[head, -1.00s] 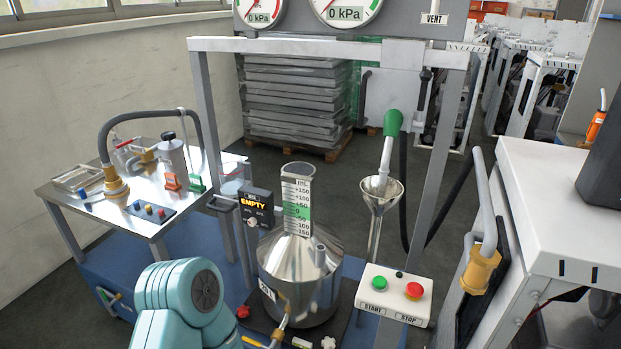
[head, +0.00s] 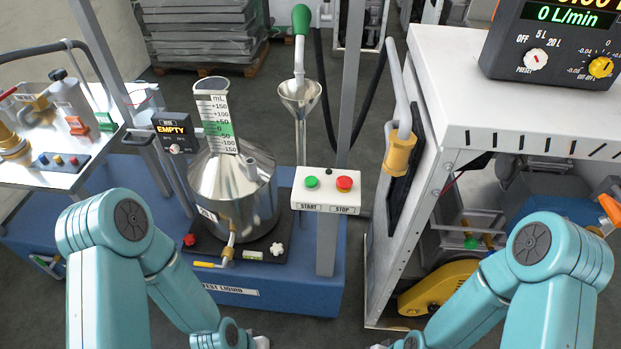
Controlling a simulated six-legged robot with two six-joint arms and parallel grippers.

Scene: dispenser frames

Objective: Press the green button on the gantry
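The green button (head: 312,182), labelled START, sits on a white control box (head: 326,198) mounted on the gantry (head: 326,245) near the centre. A red button (head: 344,183), labelled STOP, is to its right on the same box. Nothing covers the green button. My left arm comes in from the left; only a grey bit of its gripper end (head: 261,342) shows at the bottom edge. My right arm comes in from the right; a small grey bit of its end (head: 381,346) shows at the bottom edge. Both are well below and apart from the box. Their fingers are hidden.
A steel vessel (head: 225,195) with a graduated cylinder (head: 215,120) stands left of the box. A funnel (head: 300,95) is behind it. A white bench (head: 480,100) with a flow meter (head: 556,50) stands at right. A side table (head: 85,175) is at left.

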